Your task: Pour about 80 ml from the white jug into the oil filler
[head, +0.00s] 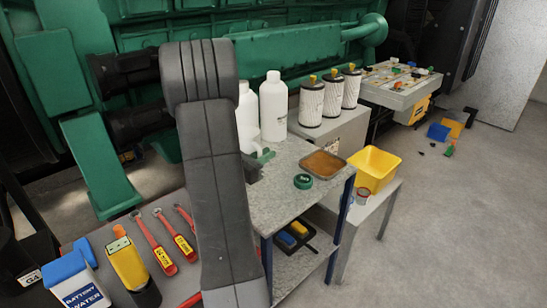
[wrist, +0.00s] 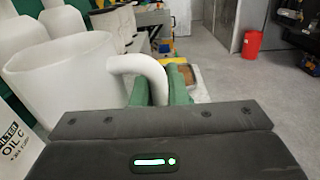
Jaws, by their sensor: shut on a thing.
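The white jug (wrist: 62,82) fills the left of the wrist view, with its curved handle (wrist: 143,63) reaching toward my gripper (wrist: 160,82). The green fingers of my gripper are shut on the handle. The jug looks roughly upright; its contents cannot be seen. I cannot make out the oil filler in either view.
White bottles (head: 273,107) stand behind my gripper. A tray of brown stuff (head: 324,164) and a green cap (head: 303,182) lie on the bench (head: 278,212). White filters (head: 311,103), a yellow bin (head: 374,169) and red-handled tools (head: 152,243) are nearby. The green engine (head: 290,47) is behind.

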